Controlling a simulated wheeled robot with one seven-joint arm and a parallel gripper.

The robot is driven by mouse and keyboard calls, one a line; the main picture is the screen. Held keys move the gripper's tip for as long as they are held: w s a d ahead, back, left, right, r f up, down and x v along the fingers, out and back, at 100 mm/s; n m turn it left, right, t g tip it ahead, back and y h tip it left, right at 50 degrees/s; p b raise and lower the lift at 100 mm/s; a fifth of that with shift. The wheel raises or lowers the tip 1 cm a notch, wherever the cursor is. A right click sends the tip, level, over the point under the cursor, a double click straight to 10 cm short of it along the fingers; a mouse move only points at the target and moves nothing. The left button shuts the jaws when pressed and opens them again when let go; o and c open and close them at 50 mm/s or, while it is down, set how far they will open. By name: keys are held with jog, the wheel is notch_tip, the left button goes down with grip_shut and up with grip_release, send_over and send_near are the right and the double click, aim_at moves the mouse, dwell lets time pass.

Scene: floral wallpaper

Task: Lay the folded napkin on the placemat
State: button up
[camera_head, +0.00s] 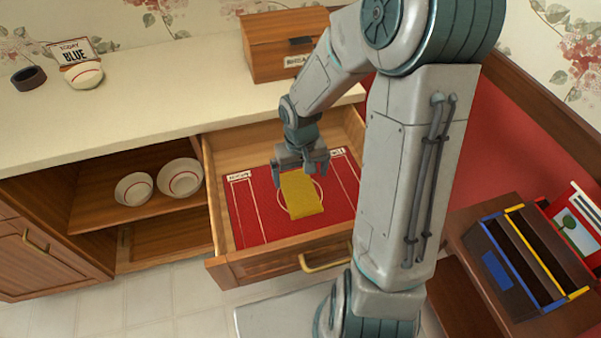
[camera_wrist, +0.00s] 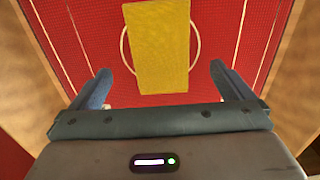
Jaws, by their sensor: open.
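The yellow folded napkin (camera_head: 302,195) lies on the red placemat (camera_head: 255,218) inside the open drawer. It also shows in the wrist view (camera_wrist: 160,45), over the white circle printed on the red placemat (camera_wrist: 90,40). My gripper (camera_head: 301,167) is above the back end of the napkin in the head view. In the wrist view my gripper (camera_wrist: 160,80) has its two fingers wide apart, one on each side of the napkin's near end, with gaps between. It is open and holds nothing. Whether the fingertips touch the placemat cannot be told.
The drawer's front (camera_head: 285,262) and side walls surround the placemat. A wooden box (camera_head: 275,50) stands on the counter (camera_head: 150,100) behind. Two bowls (camera_head: 180,178) sit on the open shelf at left. A divided caddy (camera_head: 520,260) stands at right.

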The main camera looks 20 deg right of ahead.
notch_tip(320, 180, up, 6)
jog(key=p, duration=0.4)
jog(key=shift+f, duration=0.1)
dwell(0.8)
jog(key=s+r+t, duration=0.2)
jog(key=s+r, duration=1.1)
jog(key=r, duration=0.2)
jog(key=shift+s+r+t, duration=0.2)
jog(key=shift+r+t, duration=0.2)
